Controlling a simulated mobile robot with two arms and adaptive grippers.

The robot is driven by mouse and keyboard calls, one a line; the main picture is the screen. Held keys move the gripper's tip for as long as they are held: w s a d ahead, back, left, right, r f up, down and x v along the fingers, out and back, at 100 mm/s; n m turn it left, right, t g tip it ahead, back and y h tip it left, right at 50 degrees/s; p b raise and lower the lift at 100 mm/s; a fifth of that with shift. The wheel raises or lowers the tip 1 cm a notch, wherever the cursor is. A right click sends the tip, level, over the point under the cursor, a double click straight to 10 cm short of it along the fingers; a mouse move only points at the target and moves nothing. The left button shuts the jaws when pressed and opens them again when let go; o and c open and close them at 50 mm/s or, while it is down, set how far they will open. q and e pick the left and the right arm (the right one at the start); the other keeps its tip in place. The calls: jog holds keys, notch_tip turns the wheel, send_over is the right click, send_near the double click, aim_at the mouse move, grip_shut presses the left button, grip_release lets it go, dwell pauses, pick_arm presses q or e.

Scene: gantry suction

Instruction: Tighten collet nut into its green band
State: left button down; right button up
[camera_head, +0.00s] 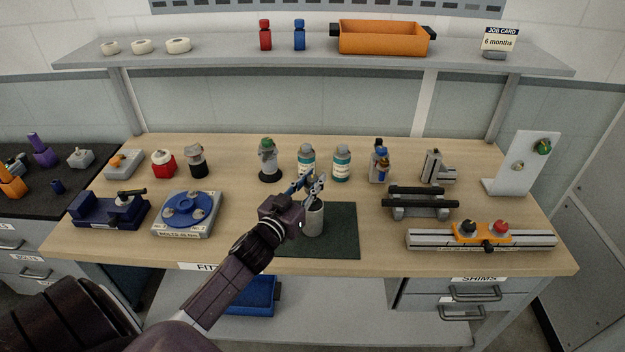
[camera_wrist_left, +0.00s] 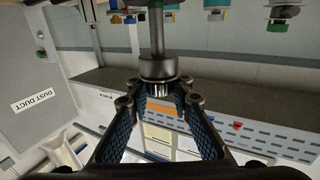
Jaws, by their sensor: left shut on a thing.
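My left gripper (camera_head: 314,186) is over the dark mat, just above a light grey upright cylinder (camera_head: 313,220). In the left wrist view its fingers (camera_wrist_left: 160,103) are on either side of a ridged grey metal ring (camera_wrist_left: 159,89), which looks like the collet nut. The ring sits at the end of a wider dark collar (camera_wrist_left: 158,68) on a metal shaft (camera_wrist_left: 157,30). The fingers are shut on this part. In the head view the part is too small to make out between the fingers. I cannot make out a green band on it. My right gripper is not in view.
The dark green mat (camera_head: 343,236) lies at the bench's front middle. A blue round fixture (camera_head: 188,208) stands left of it; a grey rail with an orange carriage (camera_head: 482,238) and a black-barred stand (camera_head: 419,203) stand right. Bottles (camera_head: 342,163) line the back. The mat's right part is clear.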

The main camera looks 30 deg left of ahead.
pick_arm(q)
jog(key=shift+h, duration=0.3)
jog(key=m+h, duration=0.2)
jog(key=shift+a+h+p, duration=0.1)
jog(key=shift+h+p, duration=0.2)
jog(key=shift+m+h, duration=0.5)
jog(key=shift+h, duration=0.1)
jog(key=shift+f+m+g+h+b, duration=0.2)
jog(key=shift+m+g+h+b, duration=0.2)
jog(key=shift+m+h+b, duration=0.6)
jog(key=m+g+h+b, duration=0.1)
jog(key=h+b, duration=0.1)
jog(key=m+g+h+b, duration=0.1)
jog(key=m+h+b, duration=0.1)
jog(key=h+b, duration=0.1)
jog(key=shift+h, duration=0.3)
jog(key=shift+r+m+g+h+b, duration=0.2)
jog(key=shift+m+g+h+b, duration=0.4)
jog(key=shift+b, duration=0.35)
